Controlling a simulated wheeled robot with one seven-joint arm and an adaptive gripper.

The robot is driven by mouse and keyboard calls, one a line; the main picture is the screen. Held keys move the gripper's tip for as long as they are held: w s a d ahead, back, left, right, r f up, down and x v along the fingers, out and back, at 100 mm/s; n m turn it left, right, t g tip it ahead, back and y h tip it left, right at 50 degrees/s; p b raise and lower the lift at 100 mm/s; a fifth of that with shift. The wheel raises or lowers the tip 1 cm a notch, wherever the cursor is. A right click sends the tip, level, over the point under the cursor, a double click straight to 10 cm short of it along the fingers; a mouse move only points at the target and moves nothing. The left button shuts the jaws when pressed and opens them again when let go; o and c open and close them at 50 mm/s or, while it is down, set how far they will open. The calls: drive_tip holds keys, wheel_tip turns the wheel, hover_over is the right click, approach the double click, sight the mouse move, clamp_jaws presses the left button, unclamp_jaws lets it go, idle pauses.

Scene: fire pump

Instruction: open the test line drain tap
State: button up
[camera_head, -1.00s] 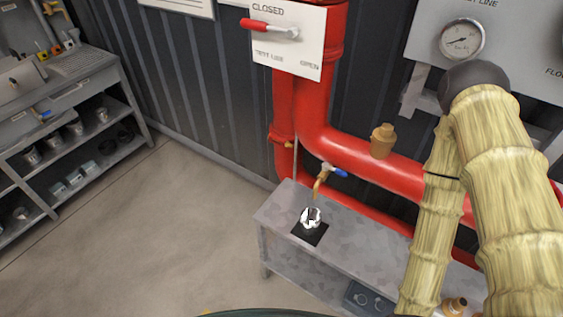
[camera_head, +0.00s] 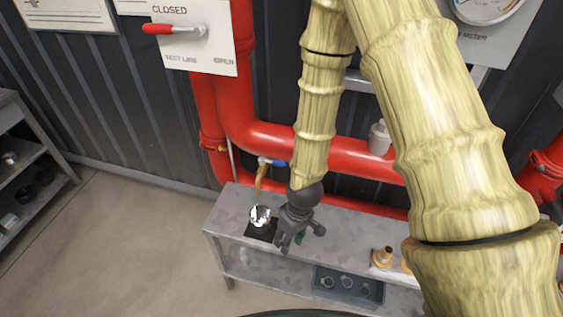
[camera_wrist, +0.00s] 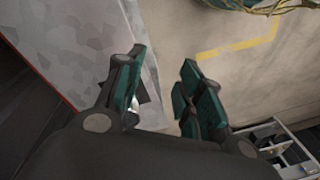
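The test line drain tap (camera_head: 262,172) is a small brass spout with a blue lever (camera_head: 271,162), fixed to the red pipe above the grey bench. The lever lies roughly crosswise over the spout. My gripper (camera_head: 302,238) is dark and points down over the bench, to the right of and lower in the picture than the tap, apart from the lever. In the wrist view my gripper (camera_wrist: 162,60) has its green-padded fingers apart with nothing held between them. The tap cannot be made out in the wrist view.
A shiny cup (camera_head: 260,214) stands on a black mat (camera_head: 258,232) under the spout, close left of my gripper. Brass fittings (camera_head: 383,257) stand on the bench (camera_head: 225,218). A blue-grey tray (camera_head: 347,286) lies on the lower shelf. A red-handled lever (camera_head: 172,29) is on the panel above.

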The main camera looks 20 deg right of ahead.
sight(282, 162)
drive_tip(key=w+d+r+n+t+h+b, duration=0.1)
drive_tip(key=w+r+n, duration=0.1)
drive_tip(key=w+r, duration=0.5)
drive_tip(key=w+r+n+h+b, duration=0.1)
drive_tip(key=w+r+n, duration=0.15)
drive_tip(key=r, duration=0.75)
drive_tip(key=w+d+r+n+t+h, duration=0.1)
drive_tip(key=w+r+n, duration=0.1)
drive_tip(key=w+r, duration=0.5)
drive_tip(key=shift+s+d+p+x, duration=0.15)
drive_tip(key=shift+s+x, duration=0.1)
drive_tip(key=shift+x, duration=1.1)
drive_tip(key=shift+s+p+x, duration=0.2)
drive_tip(key=shift+s+x, duration=0.05)
drive_tip(key=shift+x, duration=1.1)
drive_tip(key=shift+s+d+p+x, duration=0.15)
drive_tip(key=shift+s+x, duration=0.15)
drive_tip(key=shift+x, duration=1.05)
drive_tip(key=shift+w+f, duration=0.1)
drive_tip(key=shift+f, duration=0.05)
clamp_jaws()
